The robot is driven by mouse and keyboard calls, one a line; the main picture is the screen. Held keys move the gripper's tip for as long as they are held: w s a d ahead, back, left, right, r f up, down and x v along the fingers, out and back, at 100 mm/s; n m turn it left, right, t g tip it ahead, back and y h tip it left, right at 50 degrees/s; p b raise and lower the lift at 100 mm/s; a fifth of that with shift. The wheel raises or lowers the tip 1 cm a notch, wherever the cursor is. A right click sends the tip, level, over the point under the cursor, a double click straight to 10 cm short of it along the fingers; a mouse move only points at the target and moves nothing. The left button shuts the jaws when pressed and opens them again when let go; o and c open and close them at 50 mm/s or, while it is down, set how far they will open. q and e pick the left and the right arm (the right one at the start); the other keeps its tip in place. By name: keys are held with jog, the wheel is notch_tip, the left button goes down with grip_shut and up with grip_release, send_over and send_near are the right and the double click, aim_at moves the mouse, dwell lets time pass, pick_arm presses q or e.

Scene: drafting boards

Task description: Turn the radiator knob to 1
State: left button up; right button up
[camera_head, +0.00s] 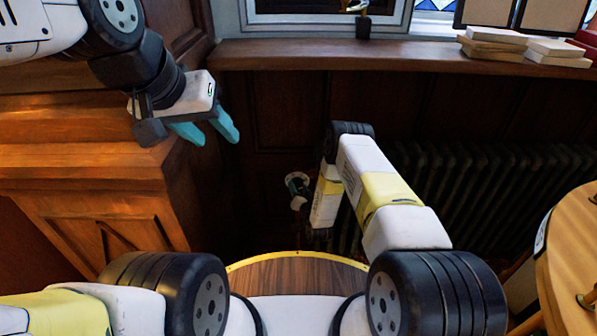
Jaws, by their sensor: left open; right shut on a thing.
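A small round fitting with a pale ring (297,181), which looks like the radiator knob, shows low by the dark wall, left of the radiator (480,190). It is small and dim, and I cannot read any number or pointer on it. My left gripper (208,136) is open and empty, with teal fingers, in front of the wood panelling, well above and left of the knob. My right arm bends down beside the knob, its forearm just right of it. The fingers of my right gripper do not show, so what they touch is hidden.
A wooden cabinet (90,160) stands at the left, close to my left arm. A windowsill (400,58) with books (495,42) and a small dark object (362,22) runs above. A round wooden table (570,260) is at the right.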

jog(key=shift+s+a+f, duration=0.1)
jog(key=o, duration=1.4)
jog(key=shift+c, duration=0.2)
jog(key=v, duration=0.7)
jog(key=shift+s, duration=0.35)
